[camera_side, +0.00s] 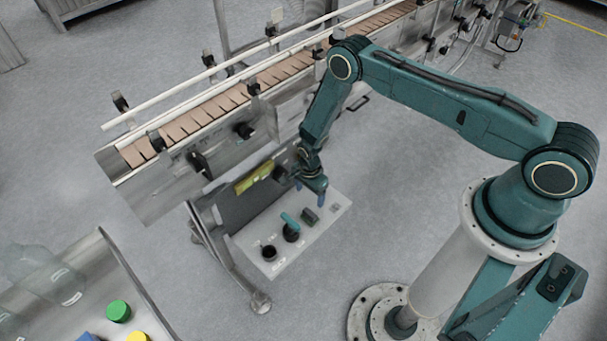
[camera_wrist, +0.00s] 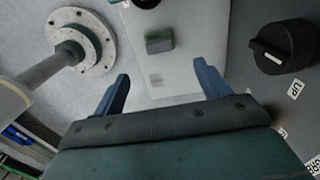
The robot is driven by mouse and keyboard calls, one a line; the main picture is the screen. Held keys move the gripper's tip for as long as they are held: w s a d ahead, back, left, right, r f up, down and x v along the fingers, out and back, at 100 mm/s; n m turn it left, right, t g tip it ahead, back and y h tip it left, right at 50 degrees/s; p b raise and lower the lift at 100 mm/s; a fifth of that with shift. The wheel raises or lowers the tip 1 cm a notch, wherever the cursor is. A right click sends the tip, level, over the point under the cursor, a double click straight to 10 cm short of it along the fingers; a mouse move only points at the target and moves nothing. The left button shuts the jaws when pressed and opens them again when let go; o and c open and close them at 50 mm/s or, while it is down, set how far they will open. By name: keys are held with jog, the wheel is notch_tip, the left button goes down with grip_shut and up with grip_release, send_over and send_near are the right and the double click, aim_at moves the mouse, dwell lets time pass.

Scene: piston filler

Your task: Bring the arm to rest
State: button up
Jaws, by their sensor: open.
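My gripper (camera_side: 309,190) hangs over the right end of a white control panel (camera_side: 318,233) beside the conveyor. In the wrist view my gripper (camera_wrist: 162,88) shows two blue fingers spread apart with nothing between them. A small grey-green block-shaped part (camera_side: 310,216) sits on the panel just in front of my gripper; it also shows in the wrist view (camera_wrist: 159,41), ahead of the fingers and apart from them. A black knob with a teal handle (camera_side: 290,228) and a dark round part (camera_side: 269,253) sit further left on the panel.
The conveyor (camera_side: 215,110) with guard rails runs behind the panel. A metal table (camera_side: 130,290) at lower left holds clear bottles (camera_side: 58,283), a green cap (camera_side: 118,310) and a yellow one (camera_side: 137,337). In the wrist view a black rotary knob (camera_wrist: 285,47) is at the right.

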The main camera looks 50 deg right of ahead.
jog(key=shift+w+r, duration=0.1)
jog(key=w+r+n+t, duration=0.1)
jog(key=w+r+n, duration=0.1)
jog(key=r, duration=0.9)
jog(key=w+r+n, duration=0.3)
jog(key=r, duration=0.7)
jog(key=s+r+n+t, duration=0.1)
jog(key=s+r+n, duration=0.1)
jog(key=r, duration=0.8)
jog(key=s+r+n+t, duration=0.1)
jog(key=s+r+n, duration=0.1)
jog(key=r, duration=0.8)
jog(key=s+d+r+n+t, duration=0.15)
jog(key=s+r+n, duration=0.25)
jog(key=s+r, duration=0.95)
jog(key=s+r+n, duration=0.2)
jog(key=s, duration=0.6)
jog(key=s+r+n+t, duration=0.1)
jog(key=s+n, duration=0.2)
jog(key=s, duration=0.4)
jog(key=shift+s+d+r, duration=0.35)
jog(key=shift+d, duration=0.1)
jog(key=shift+w, duration=0.15)
jog(key=shift+c, duration=0.2)
